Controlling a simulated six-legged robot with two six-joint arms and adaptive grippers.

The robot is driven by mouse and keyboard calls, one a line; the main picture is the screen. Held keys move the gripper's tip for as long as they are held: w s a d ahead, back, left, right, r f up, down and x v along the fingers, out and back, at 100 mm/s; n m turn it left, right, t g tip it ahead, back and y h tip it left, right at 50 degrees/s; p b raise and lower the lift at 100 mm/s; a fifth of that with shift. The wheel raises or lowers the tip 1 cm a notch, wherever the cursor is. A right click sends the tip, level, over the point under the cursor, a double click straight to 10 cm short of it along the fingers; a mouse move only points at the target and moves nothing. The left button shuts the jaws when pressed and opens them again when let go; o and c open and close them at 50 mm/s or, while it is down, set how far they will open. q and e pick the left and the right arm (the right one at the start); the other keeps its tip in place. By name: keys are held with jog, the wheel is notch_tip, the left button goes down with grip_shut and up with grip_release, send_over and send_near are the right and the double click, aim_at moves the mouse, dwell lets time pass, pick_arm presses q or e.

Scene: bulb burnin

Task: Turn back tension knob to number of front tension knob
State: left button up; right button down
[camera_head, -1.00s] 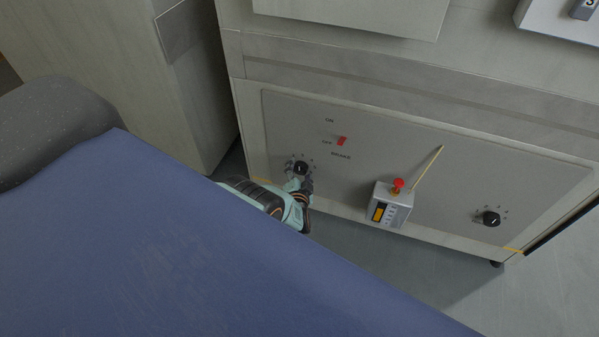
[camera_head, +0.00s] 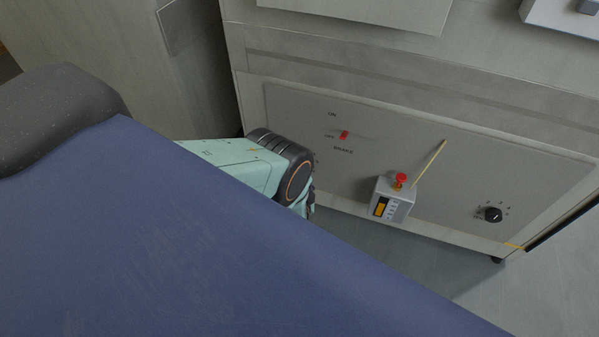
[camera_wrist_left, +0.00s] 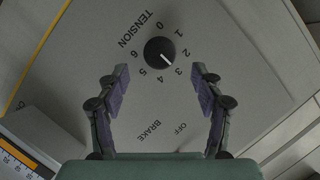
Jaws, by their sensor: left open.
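In the left wrist view a black tension knob (camera_wrist_left: 160,50) stands on a grey panel, ringed by the numbers 0 to 6. Its white mark points toward 3. My left gripper (camera_wrist_left: 160,76) is open, one finger on each side of the knob's lower part, apart from it in the picture. In the head view my left gripper (camera_head: 307,200) is at the panel's left end, its fingers mostly hidden, and my arm covers this knob. A second black knob (camera_head: 493,214) is at the panel's right end; its setting is too small to read. My right gripper is not in view.
A red brake switch (camera_head: 344,135) sits on the panel (camera_head: 290,110), right of my left arm. A grey box (camera_head: 392,201) with a red button and a yellow stick protrudes between the two knobs. A blue surface (camera_head: 200,250) fills the lower left.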

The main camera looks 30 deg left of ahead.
pick_arm(q)
jog(key=shift+v, duration=2.95)
jog(key=s+d+r+n+g+h, duration=0.1)
jog(key=s+d+r+g+h, duration=0.2)
jog(key=s, duration=0.7)
jog(key=s+d+r+n+g+h, duration=0.2)
jog(key=s+r+g, duration=0.3)
jog(key=s, duration=0.5)
jog(key=s+d+r+n+g+h, duration=0.1)
jog(key=s+d+r+g+h, duration=0.3)
jog(key=s, duration=0.6)
notch_tip(320, 180, up, 12)
jog(key=a+y+p, duration=0.1)
jog(key=p, duration=1.2)
jog(key=shift+a+f+g+y, duration=0.2)
jog(key=shift+a+g+y, duration=0.1)
jog(key=shift+a+g, duration=0.1)
jog(key=shift+f, duration=0.1)
jog(key=shift+c, duration=0.4)
